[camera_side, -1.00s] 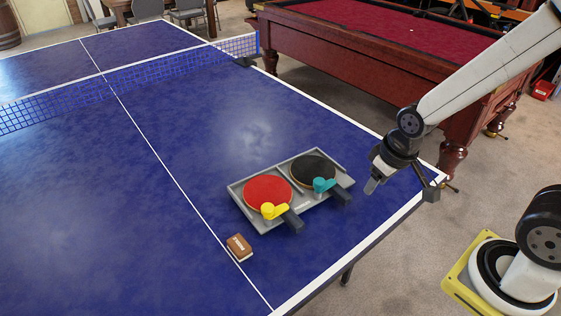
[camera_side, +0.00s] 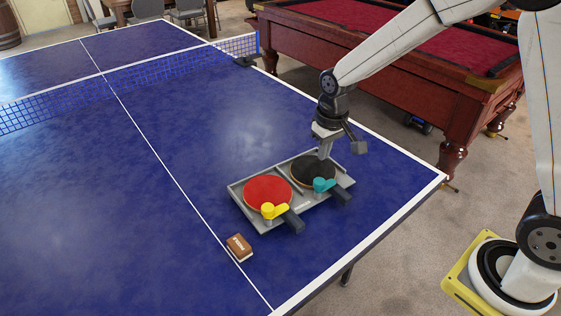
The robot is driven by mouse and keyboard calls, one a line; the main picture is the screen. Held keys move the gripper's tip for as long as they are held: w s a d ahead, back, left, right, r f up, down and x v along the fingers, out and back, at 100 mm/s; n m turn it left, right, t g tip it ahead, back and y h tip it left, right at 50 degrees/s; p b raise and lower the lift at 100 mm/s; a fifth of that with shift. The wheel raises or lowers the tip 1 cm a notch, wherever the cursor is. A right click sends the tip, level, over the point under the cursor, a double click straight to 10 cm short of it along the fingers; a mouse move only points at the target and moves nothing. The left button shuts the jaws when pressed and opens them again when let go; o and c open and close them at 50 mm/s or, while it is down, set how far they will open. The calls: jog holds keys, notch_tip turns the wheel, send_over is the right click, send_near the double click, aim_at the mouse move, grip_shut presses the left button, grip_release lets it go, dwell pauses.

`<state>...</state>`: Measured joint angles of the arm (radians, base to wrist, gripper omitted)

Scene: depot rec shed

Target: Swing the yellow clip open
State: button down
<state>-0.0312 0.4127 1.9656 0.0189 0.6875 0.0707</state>
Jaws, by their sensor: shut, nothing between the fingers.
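The yellow clip (camera_side: 270,211) lies across the lower part of the red paddle (camera_side: 266,192), near its dark handle. The red paddle sits in the left half of a grey tray (camera_side: 237,196) on the blue table. A teal clip (camera_side: 322,185) lies across the black paddle (camera_side: 312,170) in the right half. My gripper (camera_side: 324,156) points down over the black paddle, its fingers shut and empty. It is to the right of and behind the yellow clip, apart from it. I cannot tell whether its fingertips touch the black paddle.
A small brown and white block (camera_side: 239,248) lies on the blue table (camera_side: 150,220) in front of the tray's left end. The net (camera_side: 150,76) crosses the table farther back. A red-topped pool table (camera_side: 400,90) stands behind. The table left of the tray is clear.

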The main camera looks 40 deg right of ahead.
jog(key=g, duration=0.1)
send_over(280, 204)
jog(key=d, duration=0.4)
notch_tip(280, 204, down, 2)
jog(key=f, duration=0.1)
jog(key=w+a+f+m+g, duration=0.1)
jog(key=w+a+f+g, duration=0.1)
jog(key=w+f, duration=0.4)
jog(key=shift+w+a+g, duration=0.3)
jog(key=shift+w+a, duration=0.15)
jog(key=shift+w, duration=0.3)
jog(key=shift+f, duration=0.1)
jog(key=shift+f, duration=0.15)
jog(key=x, duration=1)
jog(key=shift+s+a, duration=0.3)
jog(key=shift+s, duration=1.6)
jog(key=shift+s, duration=0.1)
